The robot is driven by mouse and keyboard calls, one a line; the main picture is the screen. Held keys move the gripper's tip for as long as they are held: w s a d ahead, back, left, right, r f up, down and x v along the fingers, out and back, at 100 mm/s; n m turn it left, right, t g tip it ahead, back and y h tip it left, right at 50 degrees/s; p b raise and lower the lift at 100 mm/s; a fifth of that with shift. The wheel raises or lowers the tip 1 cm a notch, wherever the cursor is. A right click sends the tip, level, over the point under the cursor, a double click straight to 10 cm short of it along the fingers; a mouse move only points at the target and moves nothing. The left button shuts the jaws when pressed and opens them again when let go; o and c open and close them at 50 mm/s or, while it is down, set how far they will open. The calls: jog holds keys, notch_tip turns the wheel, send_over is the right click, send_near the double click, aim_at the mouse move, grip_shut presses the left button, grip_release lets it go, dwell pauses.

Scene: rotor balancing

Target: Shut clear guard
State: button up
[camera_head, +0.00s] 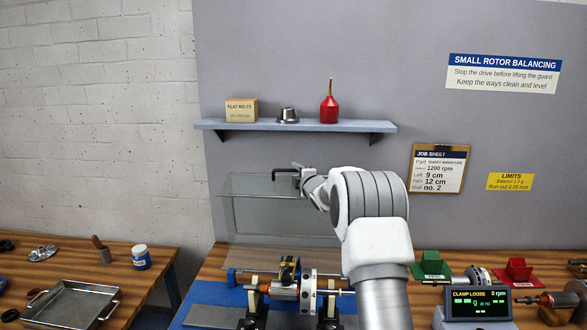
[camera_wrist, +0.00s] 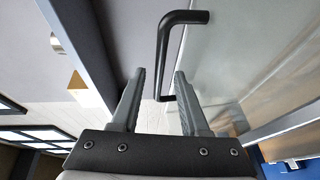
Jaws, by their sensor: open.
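The clear guard (camera_head: 245,215) stands raised behind the balancing machine in the head view, its upper panel reaching out toward the left. Its clear panel also fills the right of the wrist view (camera_wrist: 250,60). The black bar handle (camera_head: 283,172) is at the guard's upper edge. My gripper (camera_head: 302,173) is at the handle. In the wrist view, my open gripper (camera_wrist: 160,75) has one finger on each side of the handle (camera_wrist: 164,45), with visible gaps. The gripper is not closed on it. My arm hides the right part of the guard.
Below the guard, a copper-coloured rotor (camera_head: 285,290) lies across the blue-based machine. A display reading CLAMP LOOSE and 0 rpm (camera_head: 478,302) stands to the right. A shelf (camera_head: 255,125) holding a box, a metal cup and a red bottle is above the guard.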

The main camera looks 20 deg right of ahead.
jog(key=shift+w+f+p, duration=0.15)
jog(key=shift+w+p, duration=0.2)
jog(key=shift+w, duration=1)
grip_shut()
dwell(0.6)
